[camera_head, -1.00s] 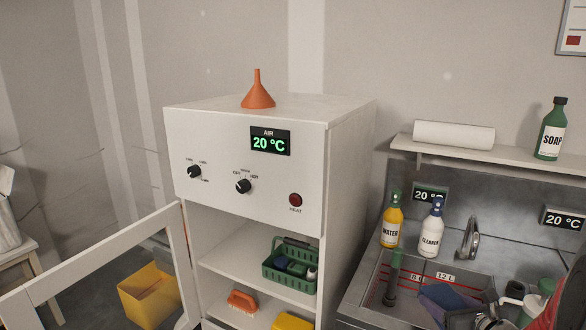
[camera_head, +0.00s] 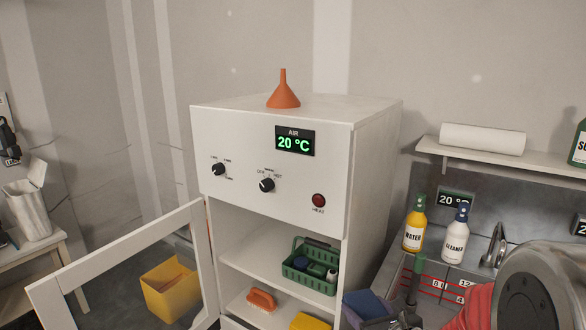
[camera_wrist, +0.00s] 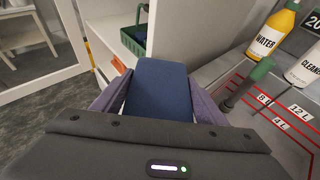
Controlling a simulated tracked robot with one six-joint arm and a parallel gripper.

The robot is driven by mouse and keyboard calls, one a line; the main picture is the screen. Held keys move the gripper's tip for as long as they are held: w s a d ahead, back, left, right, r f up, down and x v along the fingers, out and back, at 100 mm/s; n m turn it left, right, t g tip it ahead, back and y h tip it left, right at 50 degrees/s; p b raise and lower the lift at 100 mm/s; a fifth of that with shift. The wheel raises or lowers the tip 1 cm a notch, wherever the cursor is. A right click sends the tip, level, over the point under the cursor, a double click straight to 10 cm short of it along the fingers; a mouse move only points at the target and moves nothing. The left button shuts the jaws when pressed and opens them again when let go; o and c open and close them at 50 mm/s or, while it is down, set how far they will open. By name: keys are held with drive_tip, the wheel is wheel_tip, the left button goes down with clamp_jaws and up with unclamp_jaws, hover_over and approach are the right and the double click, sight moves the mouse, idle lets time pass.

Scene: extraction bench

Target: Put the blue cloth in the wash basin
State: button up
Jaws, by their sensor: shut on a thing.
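The blue cloth (camera_head: 366,304) is a folded blue-purple pad at the bottom of the head view, in front of the cabinet's right side and left of the basin. The wash basin (camera_head: 434,270), with red level lines, is to the right, partly hidden by my arm. It also shows at the right of the wrist view (camera_wrist: 286,143).
A dark upright rod with a green top (camera_head: 416,275) stands at the basin's left side. Water (camera_head: 415,229) and cleaner (camera_head: 455,240) bottles stand behind the basin. The white cabinet (camera_head: 335,190) has its door (camera_head: 130,250) open; a green caddy (camera_head: 308,268) sits on its shelf.

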drive_tip(key=a, duration=0.2)
drive_tip(key=shift+a+r+n+y, duration=0.1)
drive_tip(key=shift+a+n+y, duration=0.2)
drive_tip(key=shift+a+y, duration=0.1)
idle(0.7)
